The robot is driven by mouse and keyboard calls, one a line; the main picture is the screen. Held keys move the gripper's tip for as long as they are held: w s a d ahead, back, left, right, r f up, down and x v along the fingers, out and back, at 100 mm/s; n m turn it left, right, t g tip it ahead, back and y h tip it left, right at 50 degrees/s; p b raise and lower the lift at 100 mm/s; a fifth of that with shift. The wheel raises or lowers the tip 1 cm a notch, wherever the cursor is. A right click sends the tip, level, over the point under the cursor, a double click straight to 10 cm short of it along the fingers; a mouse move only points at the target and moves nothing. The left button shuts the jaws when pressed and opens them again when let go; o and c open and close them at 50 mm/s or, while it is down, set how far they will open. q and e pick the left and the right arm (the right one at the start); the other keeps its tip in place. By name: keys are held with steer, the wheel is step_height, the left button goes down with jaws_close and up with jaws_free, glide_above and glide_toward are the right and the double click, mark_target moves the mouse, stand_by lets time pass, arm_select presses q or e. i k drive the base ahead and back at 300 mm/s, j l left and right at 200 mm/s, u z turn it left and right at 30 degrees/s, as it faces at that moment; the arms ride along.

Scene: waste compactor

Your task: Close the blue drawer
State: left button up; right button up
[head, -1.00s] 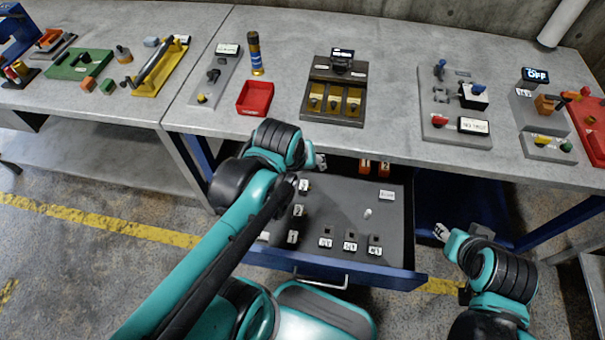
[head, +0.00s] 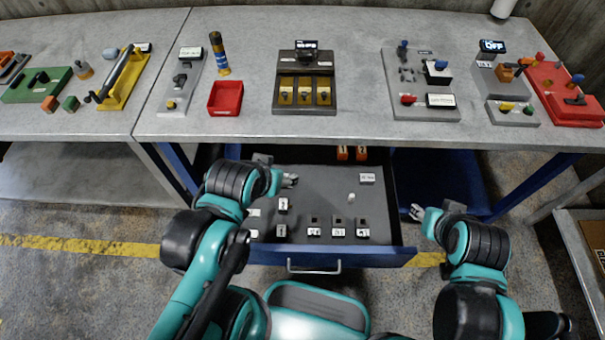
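The blue drawer (head: 365,256) under the workbench is pulled out, with its grey interior and small labelled blocks showing. Its silver handle (head: 314,268) is on the front face. My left gripper (head: 291,180) is over the left part of the drawer interior, behind the front panel; it is small in the picture and its fingers cannot be told apart clearly. My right gripper (head: 416,212) is just right of the drawer, near its right side and apart from the handle. Whether its fingers are open is unclear.
The workbench (head: 350,60) spans above the drawer, with a red tray (head: 225,98), a dark box with yellow compartments (head: 304,90) and switch panels on top. A blue table leg (head: 535,185) stands right of my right arm. The floor before the drawer is partly filled by my base.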

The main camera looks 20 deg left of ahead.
mark_target(325, 183)
steer(key=k+j, duration=0.4)
steer(key=k+j+z, duration=0.7)
steer(key=j, duration=0.15)
steer(key=i+j, duration=0.05)
